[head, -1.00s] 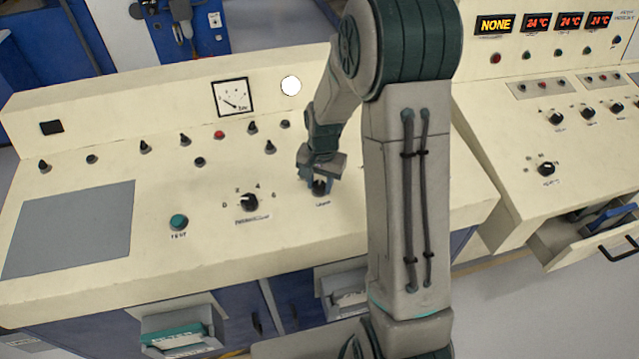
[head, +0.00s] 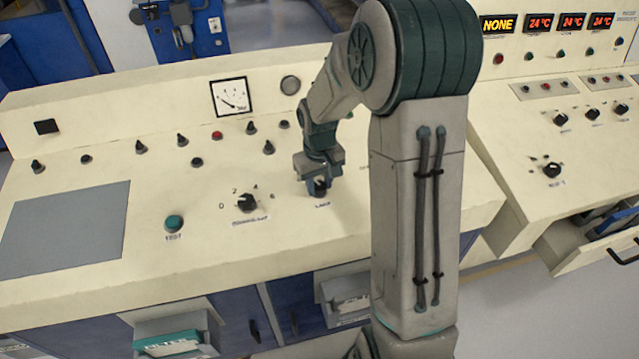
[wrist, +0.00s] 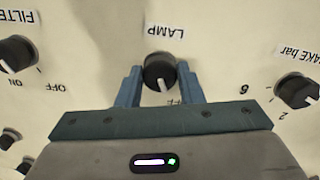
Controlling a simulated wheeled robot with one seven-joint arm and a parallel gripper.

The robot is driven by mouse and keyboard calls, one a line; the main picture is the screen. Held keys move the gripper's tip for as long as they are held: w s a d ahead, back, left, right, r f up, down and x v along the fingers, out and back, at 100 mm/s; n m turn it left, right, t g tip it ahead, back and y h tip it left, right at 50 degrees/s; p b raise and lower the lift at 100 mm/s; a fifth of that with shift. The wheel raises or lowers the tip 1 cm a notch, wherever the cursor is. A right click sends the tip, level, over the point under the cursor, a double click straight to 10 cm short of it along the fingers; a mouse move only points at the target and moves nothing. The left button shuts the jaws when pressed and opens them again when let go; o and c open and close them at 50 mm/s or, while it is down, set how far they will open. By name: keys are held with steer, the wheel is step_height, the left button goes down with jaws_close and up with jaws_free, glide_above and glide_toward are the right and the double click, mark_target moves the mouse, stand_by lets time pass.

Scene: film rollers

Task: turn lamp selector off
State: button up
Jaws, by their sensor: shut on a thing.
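The lamp selector is a black knob with a white pointer line, under the label LAMP in the wrist view (wrist: 159,73). Its pointer runs toward the partly hidden OFF marking, of which only an F shows between the fingers. My gripper (wrist: 160,88) is shut on this knob, one blue finger on each side. In the head view my gripper (head: 318,184) reaches down onto the lamp selector (head: 321,190) on the cream console. The round lamp (head: 290,84) on the console's back panel is grey and unlit.
Left of the selector are a numbered black knob (head: 246,203) and a teal TEST button (head: 174,223). In the wrist view a FILTER knob (wrist: 16,54) and a brake bar knob (wrist: 297,91) flank my gripper. A second console (head: 560,140) stands at right.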

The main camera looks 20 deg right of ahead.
mark_target(318, 187)
steer(key=shift+w+r+n, duration=0.1)
steer(key=shift+n, duration=0.4)
steer(key=o, duration=1)
steer(key=shift+c, duration=0.2)
step_height(318, 187, up, 14)
steer(key=shift+s+a+b, duration=0.25)
steer(key=shift+s+b, duration=0.05)
steer(key=shift+b, duration=0.15)
steer(key=s+m+t, duration=0.2)
steer(key=s+m, duration=0.1)
steer(key=s, duration=1.7)
steer(key=shift+s+d+m+t, duration=0.2)
steer(key=shift+s+m+t, duration=0.1)
steer(key=shift+s, duration=0.05)
